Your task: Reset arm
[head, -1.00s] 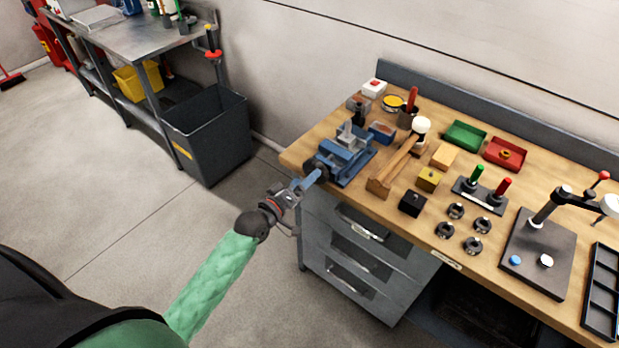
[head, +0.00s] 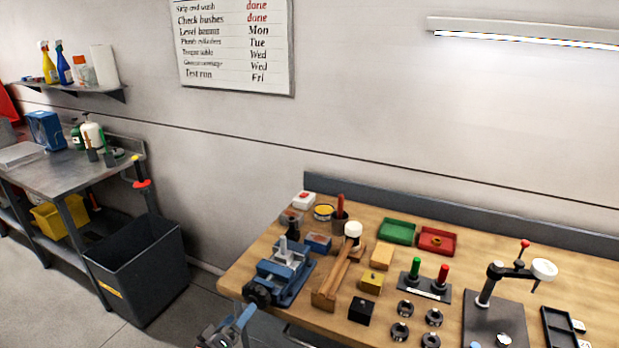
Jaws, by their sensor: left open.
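My left gripper (head: 238,318) is at the bottom edge of the head view, left of centre. Only its blue-grey fingers and part of its body show. It is open, with nothing seen between its fingers. It is in front of the workbench's left front corner, just below the blue vise (head: 283,276) in the picture; I cannot tell the exact gap. The rest of my left arm is out of frame. My right gripper is not in view.
The wooden workbench (head: 548,290) holds a mallet (head: 338,272), green tray (head: 397,231), red tray (head: 437,240), several dark rings and a press stand (head: 495,290). A grey bin (head: 138,270) stands left of it, beside a steel table (head: 75,172). Floor between them is clear.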

